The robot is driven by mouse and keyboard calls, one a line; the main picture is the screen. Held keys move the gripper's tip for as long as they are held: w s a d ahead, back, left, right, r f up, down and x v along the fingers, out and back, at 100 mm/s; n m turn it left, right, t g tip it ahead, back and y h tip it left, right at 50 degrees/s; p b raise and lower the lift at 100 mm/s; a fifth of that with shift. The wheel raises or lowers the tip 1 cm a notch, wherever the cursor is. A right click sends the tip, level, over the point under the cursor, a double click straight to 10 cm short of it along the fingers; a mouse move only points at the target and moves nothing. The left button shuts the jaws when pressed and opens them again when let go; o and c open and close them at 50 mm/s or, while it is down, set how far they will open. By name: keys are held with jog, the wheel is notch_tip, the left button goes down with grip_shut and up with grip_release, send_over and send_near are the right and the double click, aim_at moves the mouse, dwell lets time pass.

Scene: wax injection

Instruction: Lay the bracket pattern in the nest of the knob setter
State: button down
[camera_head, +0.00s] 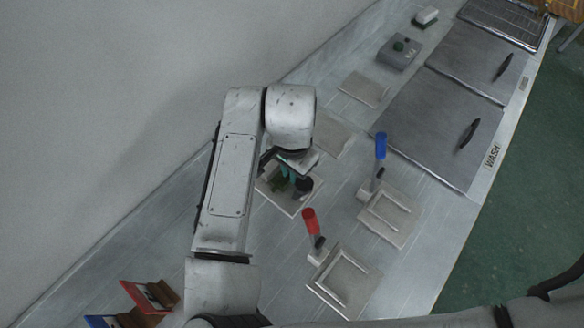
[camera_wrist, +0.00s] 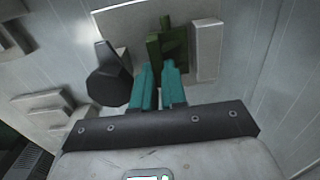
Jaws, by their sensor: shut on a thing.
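The green bracket pattern (camera_wrist: 172,45) is held between the teal fingertips of my gripper (camera_wrist: 158,72); in the head view it is a small dark green shape (camera_head: 278,184). My gripper (camera_head: 286,173) is shut on it, over a pale fixture plate (camera_head: 290,208). A black round knob (camera_head: 304,187) stands at this fixture, right of the fingers in the head view and left of them in the wrist view (camera_wrist: 108,84). A raised pale rail (camera_wrist: 207,50) lies right of the pattern in the wrist view. I cannot tell whether the pattern touches the plate.
A red-handled fixture (camera_head: 343,282) and a blue-handled fixture (camera_head: 386,214) stand to the right. Two flat pale plates (camera_head: 362,89) lie farther back. Red and blue stands (camera_head: 150,296) are at bottom left.

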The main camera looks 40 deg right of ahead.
jog(key=c, duration=1.1)
grip_release()
jog(key=shift+s, duration=0.15)
notch_tip(320, 180, up, 11)
jog(key=shift+w+b, duration=0.25)
jog(key=shift+b, duration=0.05)
jog(key=shift+f, duration=0.15)
